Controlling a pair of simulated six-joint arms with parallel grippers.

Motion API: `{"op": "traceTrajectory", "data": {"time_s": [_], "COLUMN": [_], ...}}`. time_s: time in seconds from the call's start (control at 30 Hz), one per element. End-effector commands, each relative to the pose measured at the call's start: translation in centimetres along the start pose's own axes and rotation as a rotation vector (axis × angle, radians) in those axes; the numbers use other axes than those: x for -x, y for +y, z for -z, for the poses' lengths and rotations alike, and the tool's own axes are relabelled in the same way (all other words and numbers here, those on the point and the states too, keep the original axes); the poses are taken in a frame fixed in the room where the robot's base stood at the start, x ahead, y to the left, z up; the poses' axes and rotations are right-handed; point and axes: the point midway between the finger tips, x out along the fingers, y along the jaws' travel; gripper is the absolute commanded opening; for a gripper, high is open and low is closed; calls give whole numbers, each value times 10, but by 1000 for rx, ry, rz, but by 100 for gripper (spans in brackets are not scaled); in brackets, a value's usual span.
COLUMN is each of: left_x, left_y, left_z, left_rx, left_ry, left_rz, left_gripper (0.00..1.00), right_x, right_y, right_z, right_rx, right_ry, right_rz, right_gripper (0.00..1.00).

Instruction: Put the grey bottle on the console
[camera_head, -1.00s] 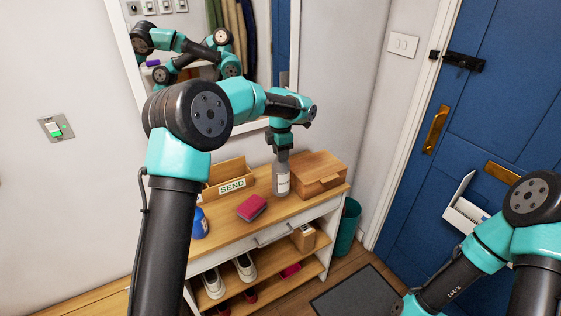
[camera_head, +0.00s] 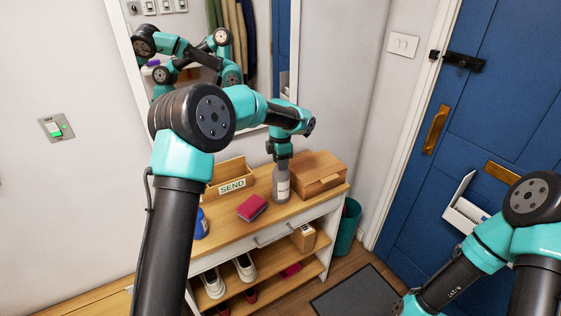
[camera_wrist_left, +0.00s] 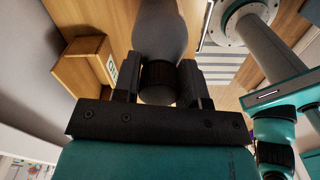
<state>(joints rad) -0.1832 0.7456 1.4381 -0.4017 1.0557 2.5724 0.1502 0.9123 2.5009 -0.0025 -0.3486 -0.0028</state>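On the console top are a SEND letter holder (camera_head: 230,180), a pink and dark sponge (camera_head: 252,208), a blue bottle (camera_head: 201,224) and a wooden box (camera_head: 318,174). Shoes (camera_head: 244,267) sit on the shelf below. A mirror (camera_head: 255,60) hangs behind. A teal bin (camera_head: 348,227) stands at right.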

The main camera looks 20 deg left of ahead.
Motion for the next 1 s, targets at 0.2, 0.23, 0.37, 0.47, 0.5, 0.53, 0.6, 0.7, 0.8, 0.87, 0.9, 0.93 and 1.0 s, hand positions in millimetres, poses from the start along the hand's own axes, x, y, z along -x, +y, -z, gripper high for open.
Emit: {"op": "traceTrajectory", "data": {"time_s": [0.2,0.23,0.37,0.47,0.5,0.53,0.6,0.7,0.8,0.87,0.9,0.93,1.0], "left_x": [0,0,0,0,0,1,4,12,25,35,42,48,62], "left_y": [0,0,0,0,0,0,0,0,0,0,0,0,0], "left_z": [0,0,0,0,0,0,0,-1,-1,-1,-1,0,0], "left_rx": [0,0,0,0,0,0,0,0,0,1,1,1,1], "left_ry": [0,0,0,0,0,0,-1,-2,-3,-2,-3,-3,-3], "left_rz": [1,1,1,1,0,0,0,-1,-1,-1,-3,-2,-3], "left_gripper": [60,63,65,65,65,65,65,65,65,65,65,65,65], "right_x": [0,0,0,0,0,0,0,0,0,0,0,0,0], "right_y": [0,0,0,0,0,0,0,0,0,0,0,0,0], "right_z": [0,0,0,0,0,0,0,0,0,0,0,0,0], "right_rx": [0,0,0,0,0,0,0,0,0,0,0,0,0], "right_ry": [0,0,0,0,0,0,0,0,0,0,0,0,0], "right_rz": [0,0,0,0,0,0,0,0,0,0,0,0,0], "right_gripper": [93,93,93,93,93,93,93,93,93,93,93,93,93]}}
